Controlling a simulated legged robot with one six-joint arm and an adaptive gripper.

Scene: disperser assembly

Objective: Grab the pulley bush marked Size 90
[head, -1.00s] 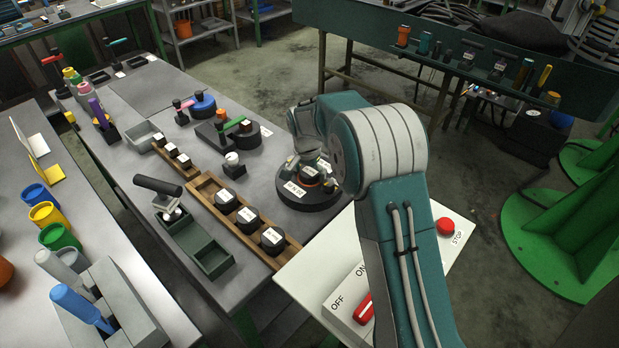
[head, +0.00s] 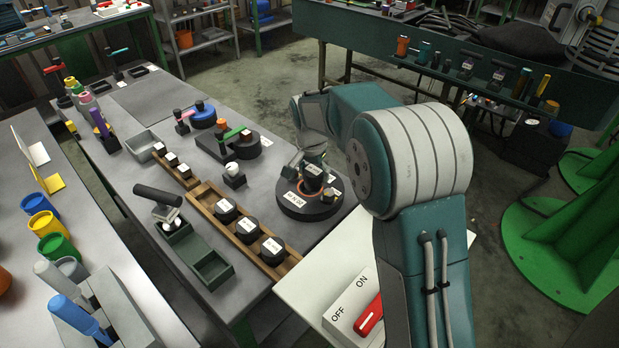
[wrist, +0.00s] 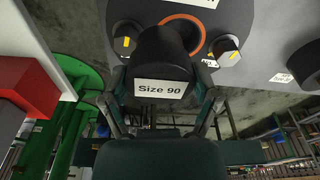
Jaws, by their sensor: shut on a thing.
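The black pulley bush (wrist: 160,55) with a white "Size 90" label is between the two fingers of my gripper (wrist: 162,78) in the wrist view. In the head view the bush (head: 315,171) shows its white label, and my gripper (head: 312,158) is shut on it. Just beyond the bush in the wrist view is an orange ring (wrist: 188,22) in a dark round base. The base (head: 300,209) lies on the table in the head view. The bush overlaps the ring, and its lower end is partly hidden.
Two bolts (wrist: 126,40) (wrist: 229,50) flank the bush. A wooden rack (head: 209,205) of labelled black bushes stands left of the base. A panel with a red switch (head: 368,318) is in front.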

